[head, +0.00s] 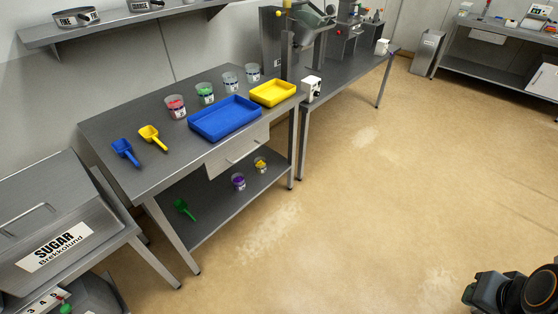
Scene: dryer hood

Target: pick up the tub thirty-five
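Several clear tubs with small labels stand in a row along the back of the steel table: one with red contents (175,107), one with green (205,93), and two pale or empty-looking ones (230,81) and (252,72). Two more tubs are on the lower shelf, one purple (238,181) and one with yellow contents (260,164). The labels are too small to read, so I cannot tell which tub is thirty-five. A dark part of my arm shows at the lower right; the fingers of my gripper are not in view.
A blue tray (225,119) and a yellow tray (273,93) lie along the table's front. A blue scoop (125,151) and a yellow scoop (152,136) lie at its left; a green scoop (184,208) is below. A sugar bin (55,230) stands left. The floor (350,220) is clear.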

